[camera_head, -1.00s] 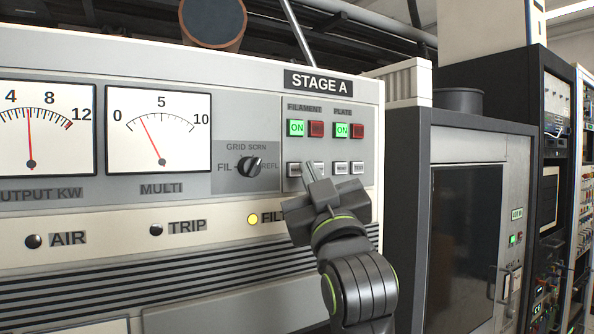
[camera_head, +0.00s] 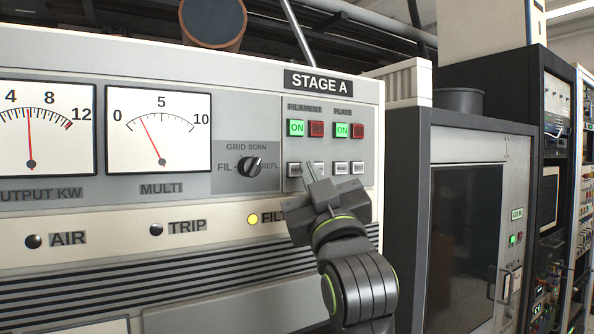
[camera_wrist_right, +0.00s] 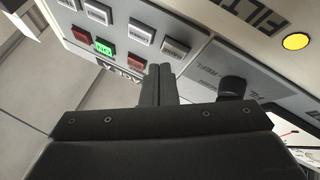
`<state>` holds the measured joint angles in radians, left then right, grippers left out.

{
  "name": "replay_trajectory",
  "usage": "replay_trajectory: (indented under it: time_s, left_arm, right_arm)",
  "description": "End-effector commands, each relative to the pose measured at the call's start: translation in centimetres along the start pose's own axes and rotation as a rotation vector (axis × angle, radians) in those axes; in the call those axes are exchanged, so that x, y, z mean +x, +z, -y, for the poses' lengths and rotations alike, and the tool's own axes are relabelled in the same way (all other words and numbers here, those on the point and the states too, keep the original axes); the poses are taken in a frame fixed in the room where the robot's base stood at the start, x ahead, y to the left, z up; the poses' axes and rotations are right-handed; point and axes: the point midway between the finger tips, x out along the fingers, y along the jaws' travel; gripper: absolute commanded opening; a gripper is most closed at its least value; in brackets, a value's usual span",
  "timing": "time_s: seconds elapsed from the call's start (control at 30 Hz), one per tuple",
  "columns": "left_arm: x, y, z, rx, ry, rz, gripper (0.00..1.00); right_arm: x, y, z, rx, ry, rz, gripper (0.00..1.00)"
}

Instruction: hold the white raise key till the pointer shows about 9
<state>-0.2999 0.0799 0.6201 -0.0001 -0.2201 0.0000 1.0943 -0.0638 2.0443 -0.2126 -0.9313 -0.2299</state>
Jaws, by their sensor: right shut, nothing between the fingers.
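Several small white keys sit in a row under the lit buttons of the STAGE A panel; their lettering is too small to read surely. The leftmost key (camera_head: 295,170) is clear, and the second key (camera_head: 319,168) is partly hidden by my fingers. My right gripper (camera_head: 311,170) is shut and empty, its tips at these two keys. The OUTPUT KW meter (camera_head: 45,128) reads about 6. The MULTI meter (camera_head: 158,130) reads about 3.
Green ON buttons (camera_head: 297,128) and red buttons (camera_head: 317,129) sit just above the keys. A black selector knob (camera_head: 250,167) is left of the keys. The yellow lamp (camera_head: 252,219) is lit below. A dark cabinet (camera_head: 465,220) stands to the right.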

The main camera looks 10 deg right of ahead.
Motion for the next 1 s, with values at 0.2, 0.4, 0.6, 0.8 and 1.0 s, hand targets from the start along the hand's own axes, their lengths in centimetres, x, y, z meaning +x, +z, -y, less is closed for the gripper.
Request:
replay_trajectory:
  time_s: [0.2,0.4,0.6,0.8,1.0]
  left_arm:
    - [0.00,0.00,-0.01,0.000,0.000,0.000,0.00]
    - [0.00,0.00,-0.01,0.000,0.000,0.000,0.00]
    - [-0.12,-0.02,0.00,0.000,0.000,0.000,0.00]
    - [-0.18,-0.02,0.00,0.000,0.000,0.000,0.00]
    - [-0.17,-0.02,0.01,0.000,0.000,0.000,0.00]
  right_arm:
    - [0.00,0.00,0.00,0.000,0.000,0.000,0.00]
    - [0.00,0.00,0.00,0.000,0.000,0.000,0.00]
    - [0.34,0.14,0.16,0.000,0.000,0.001,0.00]
    - [0.69,0.34,0.36,0.000,0.000,0.000,0.00]
    - [0.67,0.34,0.36,0.000,0.000,0.000,0.00]
